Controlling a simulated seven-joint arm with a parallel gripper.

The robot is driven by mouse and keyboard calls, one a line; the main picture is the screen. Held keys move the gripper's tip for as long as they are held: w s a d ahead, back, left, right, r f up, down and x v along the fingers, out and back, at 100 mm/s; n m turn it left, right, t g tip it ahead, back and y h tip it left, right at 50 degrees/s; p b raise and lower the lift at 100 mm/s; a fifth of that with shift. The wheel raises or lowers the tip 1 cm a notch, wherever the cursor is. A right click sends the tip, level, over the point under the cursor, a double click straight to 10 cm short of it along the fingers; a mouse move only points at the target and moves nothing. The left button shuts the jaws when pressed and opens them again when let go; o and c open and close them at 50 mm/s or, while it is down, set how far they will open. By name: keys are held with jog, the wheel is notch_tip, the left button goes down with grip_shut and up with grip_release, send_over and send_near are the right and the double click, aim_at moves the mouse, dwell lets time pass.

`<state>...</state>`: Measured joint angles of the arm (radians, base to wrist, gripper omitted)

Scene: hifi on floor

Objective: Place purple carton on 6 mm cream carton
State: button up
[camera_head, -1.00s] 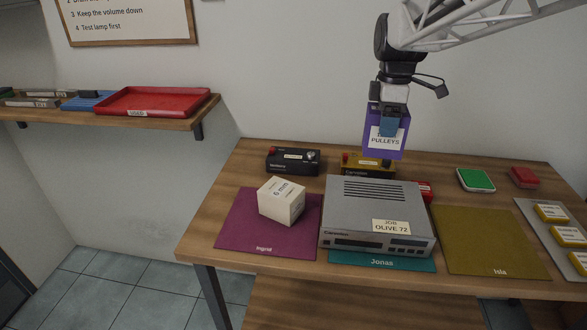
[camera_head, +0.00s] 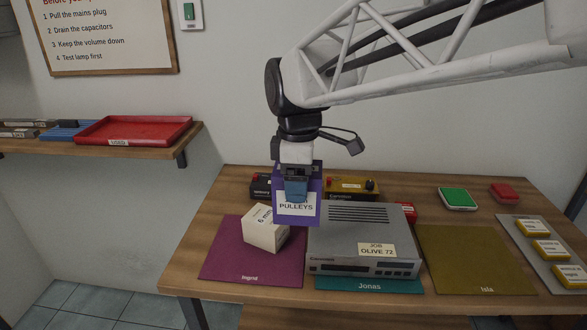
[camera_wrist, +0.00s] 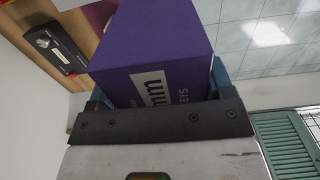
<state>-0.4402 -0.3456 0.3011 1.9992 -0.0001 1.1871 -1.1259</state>
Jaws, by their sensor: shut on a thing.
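The purple carton (camera_head: 311,213) with a white "PULLEYS" label is held upright in my gripper (camera_head: 296,192). It fills much of the wrist view (camera_wrist: 150,45), where "mm" shows on its label and my blue fingers sit on either side of it. The cream carton (camera_head: 263,232), marked "6 mm", rests on the purple "Ingrid" mat (camera_head: 235,262). In the head view the purple carton appears just above and right of the cream carton, partly overlapping its upper right edge. I cannot tell whether they touch.
A grey hi-fi unit (camera_head: 365,240) stands right of the cream carton on the teal mat. A black box (camera_head: 262,188) and a gold box (camera_head: 350,187) sit behind. The olive mat (camera_head: 470,262) is bare.

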aim_at(287, 223)
jog(key=s+a, duration=0.1)
jog(key=s, duration=0.2)
jog(key=shift+a+f, duration=0.15)
jog(key=shift+a, duration=0.25)
notch_tip(287, 223, down, 5)
jog(key=shift+w, duration=0.15)
jog(key=w+a, duration=0.3)
jog(key=w, duration=0.4)
jog(key=w+a+f, duration=0.1)
jog(key=w+a, duration=0.3)
jog(key=w, duration=0.3)
jog(key=shift+f, duration=0.2)
jog(key=shift+a, duration=0.1)
jog(key=shift+f, duration=1.8)
jog(key=shift+f, duration=0.1)
